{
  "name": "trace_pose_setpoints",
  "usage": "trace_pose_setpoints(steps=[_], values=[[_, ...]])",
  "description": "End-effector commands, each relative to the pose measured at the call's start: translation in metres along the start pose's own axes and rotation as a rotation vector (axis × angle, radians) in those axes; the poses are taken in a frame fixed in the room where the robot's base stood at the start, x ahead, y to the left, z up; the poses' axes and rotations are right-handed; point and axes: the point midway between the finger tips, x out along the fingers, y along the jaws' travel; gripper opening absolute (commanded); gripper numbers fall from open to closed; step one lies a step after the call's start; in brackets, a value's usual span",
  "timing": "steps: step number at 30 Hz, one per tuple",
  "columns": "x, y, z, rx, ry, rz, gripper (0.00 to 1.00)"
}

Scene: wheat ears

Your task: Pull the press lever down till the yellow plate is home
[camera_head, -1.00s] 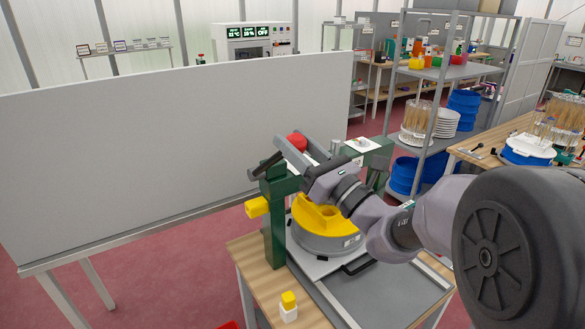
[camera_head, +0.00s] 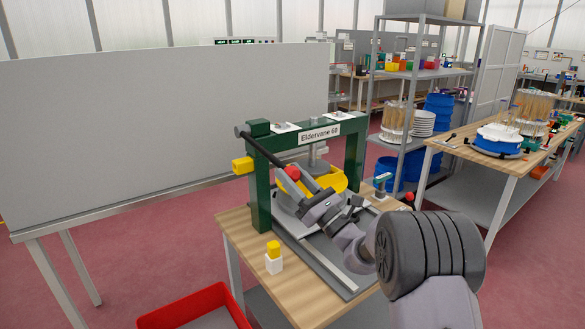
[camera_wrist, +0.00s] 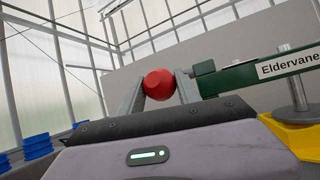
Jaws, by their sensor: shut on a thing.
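The green press (camera_head: 333,132), labelled "Eldervane 60", stands on a wooden bench. Its dark lever (camera_head: 263,150) slopes down from the left post toward the red knob (camera_head: 292,172). My gripper (camera_head: 298,181) is shut on this knob. In the wrist view the red knob (camera_wrist: 158,84) sits between my two grey fingers. The yellow plate (camera_head: 340,181) lies under the press's metal ram (camera_head: 313,155), partly hidden by my gripper. The wrist view shows a corner of the yellow plate (camera_wrist: 302,137). I cannot tell how deep the plate sits.
A yellow block (camera_head: 243,166) is on the left post. A white and yellow piece (camera_head: 273,257) stands on the bench's front left. A red bin (camera_head: 195,308) is below. A grey panel (camera_head: 150,120) stands behind; a shelf and another table (camera_head: 450,147) are at right.

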Motion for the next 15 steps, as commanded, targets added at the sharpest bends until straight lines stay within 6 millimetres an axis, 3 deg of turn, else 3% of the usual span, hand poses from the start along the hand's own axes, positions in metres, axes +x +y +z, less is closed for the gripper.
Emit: trace_pose_setpoints(steps=[1,4,15], values=[[-0.003,-0.001,-0.012,0.002,0.007,0.002,0.0],[-0.006,-0.004,-0.023,0.002,0.008,0.002,0.0],[-0.007,-0.007,-0.036,0.001,0.008,0.002,0.0]])
